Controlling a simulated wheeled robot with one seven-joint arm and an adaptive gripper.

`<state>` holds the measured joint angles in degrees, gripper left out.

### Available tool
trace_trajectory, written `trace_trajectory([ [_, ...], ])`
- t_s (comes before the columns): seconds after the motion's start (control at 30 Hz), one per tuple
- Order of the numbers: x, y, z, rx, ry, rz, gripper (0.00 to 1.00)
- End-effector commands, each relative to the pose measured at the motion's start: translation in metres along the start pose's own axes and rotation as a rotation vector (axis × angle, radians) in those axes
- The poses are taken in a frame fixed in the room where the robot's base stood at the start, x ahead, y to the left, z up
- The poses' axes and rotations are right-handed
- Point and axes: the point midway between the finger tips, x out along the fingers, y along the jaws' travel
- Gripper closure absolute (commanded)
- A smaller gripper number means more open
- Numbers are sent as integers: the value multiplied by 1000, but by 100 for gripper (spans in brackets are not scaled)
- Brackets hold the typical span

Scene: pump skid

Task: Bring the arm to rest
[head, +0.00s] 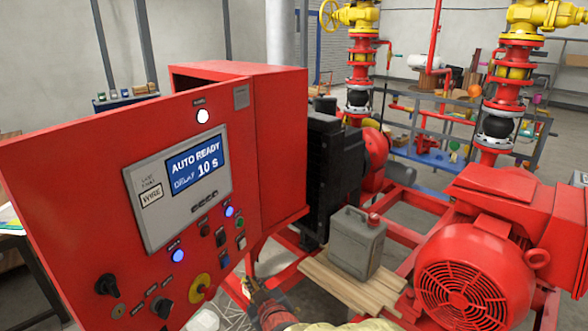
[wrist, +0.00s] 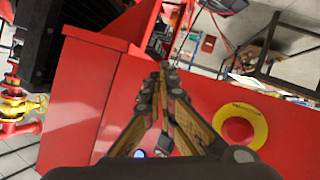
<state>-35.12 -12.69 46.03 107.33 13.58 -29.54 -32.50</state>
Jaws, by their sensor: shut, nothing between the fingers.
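My gripper (head: 256,287) shows at the bottom of the head view, below the open door of the red control cabinet. In the wrist view my gripper (wrist: 165,72) has its fingers together with nothing between them. The cabinet door (head: 75,165) carries a screen (head: 197,163) reading AUTO READY, DELAY 10 S. The yellow-ringed red button (head: 201,284) is low on the door. It also shows large beside my fingers in the wrist view (wrist: 239,131). Whether the fingers touch the door cannot be told. Most of my arm is hidden.
A grey jerrycan (head: 357,242) with a red cap stands on wooden boards (head: 335,285) right of my gripper. A red motor (head: 470,275) fills the lower right. Red and yellow pipework (head: 505,75) rises behind. A shelf (head: 125,100) is at the back left.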

Motion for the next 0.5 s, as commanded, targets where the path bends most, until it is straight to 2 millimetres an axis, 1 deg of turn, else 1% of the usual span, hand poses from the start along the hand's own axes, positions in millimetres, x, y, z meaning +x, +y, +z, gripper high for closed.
trace_trajectory([
  [0.03,-2,-12,19,26,-59,-38,100],
  [0.07,-4,-20,33,44,-105,-66,100],
  [0.1,-11,-32,52,70,-173,-105,100],
  [0.17,-28,-46,75,111,-276,-159,100],
  [0.23,-54,-53,92,158,-387,-205,100],
  [0.27,-67,-52,99,181,-434,-217,100],
  [0.3,-85,-48,106,211,-493,-226,100],
  [0.37,-116,-38,115,258,-579,-231,100],
  [0.4,-138,-30,121,290,-636,-228,100],
  [0.47,-174,-14,127,341,-713,-212,100],
  [0.5,-199,-2,131,376,-760,-195,100],
])
